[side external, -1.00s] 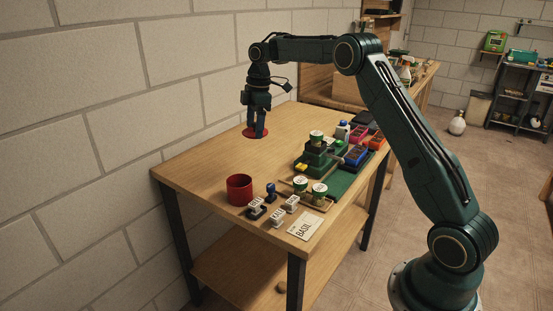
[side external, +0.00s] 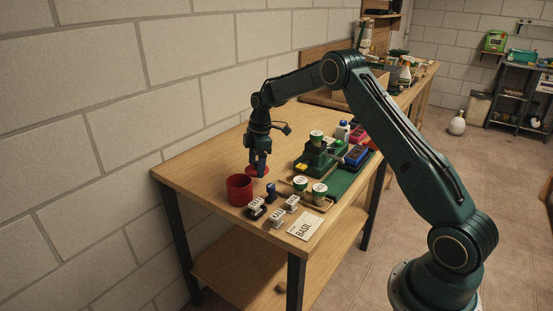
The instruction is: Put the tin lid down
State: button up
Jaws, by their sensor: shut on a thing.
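The tin lid (side external: 250,171) is a flat red disc in the side external view. My gripper (side external: 259,172) is shut on it, and the fingers hide its middle. The lid is close behind the red tin (side external: 240,190), near the height of its rim. I cannot tell whether the lid touches the table or hangs a little above it. The red tin stands upright and open on the wooden table (side external: 197,167), towards its left front corner.
Several stamps, one a blue-handled stamp (side external: 270,190), stand right of the tin. A BASIL card (side external: 305,226) lies at the front edge. Green-labelled pots (side external: 319,190) and a green rack (side external: 316,158) fill the right side. The table's back left is clear.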

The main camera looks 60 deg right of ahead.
aim_at(257, 183)
jog(key=shift+f, duration=0.1)
jog(key=shift+f, duration=2.05)
jog(key=shift+f, duration=0.1)
jog(key=o, duration=0.9)
jog(key=shift+o, duration=0.2)
jog(key=r, duration=0.7)
jog(key=d+r, duration=0.1)
jog(key=r, duration=0.2)
jog(key=shift+s+r, duration=0.3)
jog(key=shift+r, duration=0.1)
jog(key=shift+s+d+r, duration=0.1)
jog(key=shift+r, duration=0.6)
